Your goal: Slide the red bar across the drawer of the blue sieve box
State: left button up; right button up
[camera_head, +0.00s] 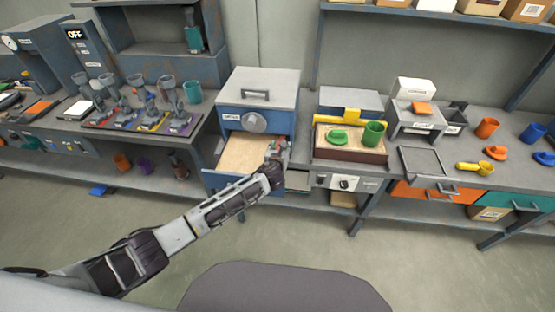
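The blue sieve box (233,118) stands left of the middle, with a grey lid, a handle on top and a round grey knob on its front. Its drawer (232,183) is pulled out and its floor is filled with a level tan layer. My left gripper (279,148) is at the drawer's right side, close to the box front. A small patch of red shows at its fingertips, perhaps part of the red bar, but the gripper and its arm hide most of it. I cannot tell whether the fingers are shut on it. My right gripper is not in view.
Right of the box, a sand tray (327,150) holds a green cup (373,133) and a green piece (337,136), with a yellow bar (340,115) behind. Left, a bench carries grey moulds and a teal cup (193,92). The floor in front is clear.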

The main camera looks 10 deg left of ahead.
pick_arm(q)
jog(key=shift+v, duration=5.2)
jog(key=shift+r, duration=0.15)
